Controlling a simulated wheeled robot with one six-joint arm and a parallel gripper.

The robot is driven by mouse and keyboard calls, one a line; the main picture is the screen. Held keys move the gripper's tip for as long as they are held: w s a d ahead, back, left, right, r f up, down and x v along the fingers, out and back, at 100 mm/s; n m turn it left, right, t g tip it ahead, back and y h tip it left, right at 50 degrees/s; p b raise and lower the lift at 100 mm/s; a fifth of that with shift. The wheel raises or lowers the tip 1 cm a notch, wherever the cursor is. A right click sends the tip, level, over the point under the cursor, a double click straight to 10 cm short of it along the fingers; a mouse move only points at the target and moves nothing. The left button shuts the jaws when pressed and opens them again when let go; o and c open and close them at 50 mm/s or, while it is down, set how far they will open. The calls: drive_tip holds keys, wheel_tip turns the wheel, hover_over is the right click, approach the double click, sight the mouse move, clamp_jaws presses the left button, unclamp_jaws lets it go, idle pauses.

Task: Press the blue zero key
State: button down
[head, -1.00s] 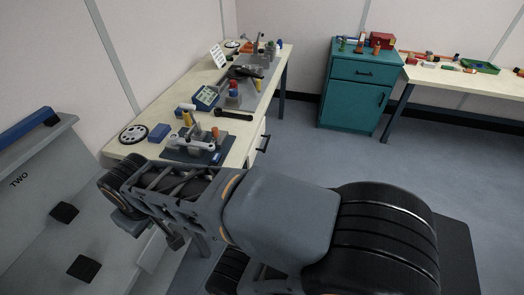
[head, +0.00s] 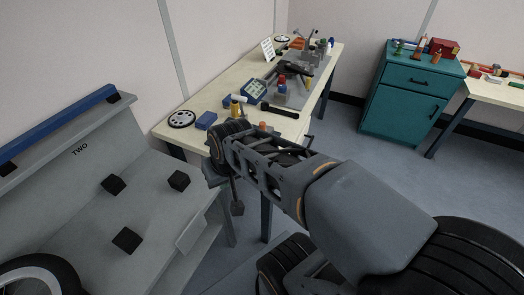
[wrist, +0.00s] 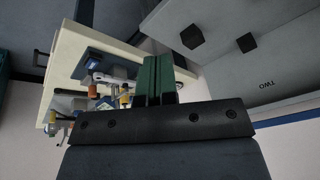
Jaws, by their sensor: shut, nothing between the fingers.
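A blue-framed device with a pale display (head: 251,89) lies on the cream workbench (head: 207,98). A blue zero key cannot be made out on it; the view is too small. My gripper (head: 237,208) hangs below my wrist in the head view, beside the near end of the bench and well apart from the device. In the wrist view my gripper (wrist: 158,62) has its two dark green fingers together, with nothing held.
A grey stand marked TWO (head: 60,185) with black blocks is at left. A spoked wheel disc (head: 181,119), a blue box (head: 206,120) and a black-handled tool (head: 280,110) lie on the bench. A teal cabinet (head: 408,98) stands behind clear floor.

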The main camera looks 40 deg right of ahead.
drive_tip(key=w+d+f+m+t+y+p, duration=0.1)
drive_tip(key=w+d+m+t+y+p, duration=0.15)
drive_tip(key=w+d+m, duration=0.85)
drive_tip(key=w+d+f+m+t+h, duration=0.1)
drive_tip(key=w+d+f+m, duration=0.1)
drive_tip(key=d+m, duration=0.4)
drive_tip(key=w+d+f+m+t+p, duration=0.1)
drive_tip(key=w+d+f+m+t, duration=0.1)
drive_tip(key=d+m, duration=0.4)
drive_tip(key=shift+w+f+m+h, duration=0.25)
drive_tip(key=shift+w+m+h, duration=0.1)
drive_tip(key=shift+w, duration=0.25)
wheel_tip(320, 180, down, 8)
drive_tip(key=b, duration=0.6)
drive_tip(key=shift+r, duration=0.25)
drive_tip(key=shift+f+b, duration=0.65)
drive_tip(key=shift+b, duration=0.05)
